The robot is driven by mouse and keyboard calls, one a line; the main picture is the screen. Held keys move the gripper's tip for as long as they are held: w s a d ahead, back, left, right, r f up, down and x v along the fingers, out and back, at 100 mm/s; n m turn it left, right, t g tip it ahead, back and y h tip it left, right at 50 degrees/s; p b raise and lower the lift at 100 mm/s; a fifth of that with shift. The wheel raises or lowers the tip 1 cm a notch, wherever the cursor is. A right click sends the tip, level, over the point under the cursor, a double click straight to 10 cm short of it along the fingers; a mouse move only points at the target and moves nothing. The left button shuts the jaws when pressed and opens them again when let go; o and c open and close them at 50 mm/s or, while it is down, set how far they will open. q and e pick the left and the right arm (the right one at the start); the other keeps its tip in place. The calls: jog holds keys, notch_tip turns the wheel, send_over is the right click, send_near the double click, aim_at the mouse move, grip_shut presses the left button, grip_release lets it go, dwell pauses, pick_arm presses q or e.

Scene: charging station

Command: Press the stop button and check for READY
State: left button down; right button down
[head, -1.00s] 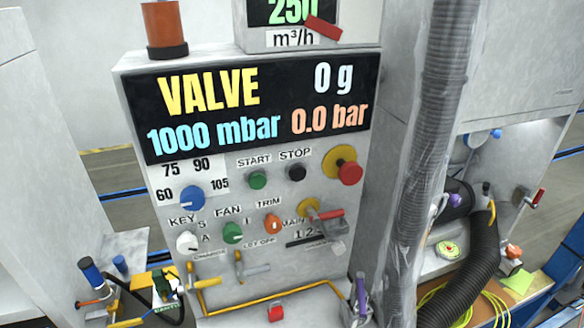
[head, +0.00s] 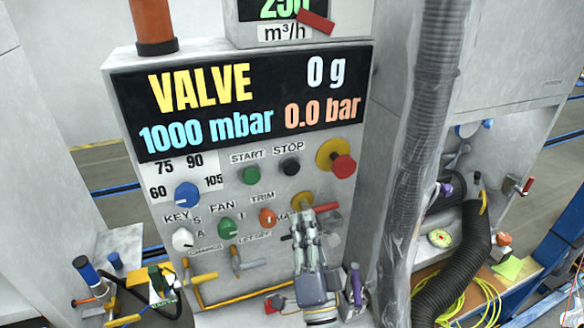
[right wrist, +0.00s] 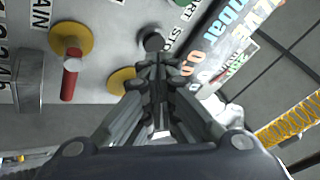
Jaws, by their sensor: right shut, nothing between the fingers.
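The black stop button (head: 290,166) sits under the STOP label on the grey control panel, right of the green start button (head: 250,175). The panel display (head: 240,103) reads VALVE, 1000 mbar, 0 g and 0.0 bar; no READY shows. My right gripper (head: 303,212) is shut and empty in front of the panel, below the stop button in the head view, over the main switch area. In the right wrist view the stop button (right wrist: 153,41) shows just beyond the fingertips (right wrist: 160,68), apparently apart from them. My left gripper is not in view.
A red mushroom button (head: 343,166) on a yellow disc is right of the stop button. The main switch's red handle (head: 326,207) is beside my right gripper. A clear hose (head: 420,150) hangs to the right. Knobs and a yellow rail (head: 235,298) lie lower.

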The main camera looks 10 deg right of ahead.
aim_at(291, 167)
jog(key=s+d+r+m+t+h, duration=0.1)
jog(key=d+r+m+h, duration=0.2)
jog(key=r+m+h, duration=0.2)
jog(key=shift+s+r+m+h, duration=0.15)
jog(key=shift+s+m+h, duration=0.25)
jog(key=shift+m+h, duration=0.2)
jog(key=shift+w, duration=0.1)
jog(key=w+a+b, duration=0.1)
jog(key=w+b, duration=0.1)
jog(key=w, duration=0.6)
jog(key=shift+w+a+b, duration=0.25)
jog(key=shift+a+b, duration=0.1)
jog(key=shift+b, duration=0.05)
jog(key=shift+w, duration=0.1)
dwell(0.6)
jog(key=shift+w, duration=0.35)
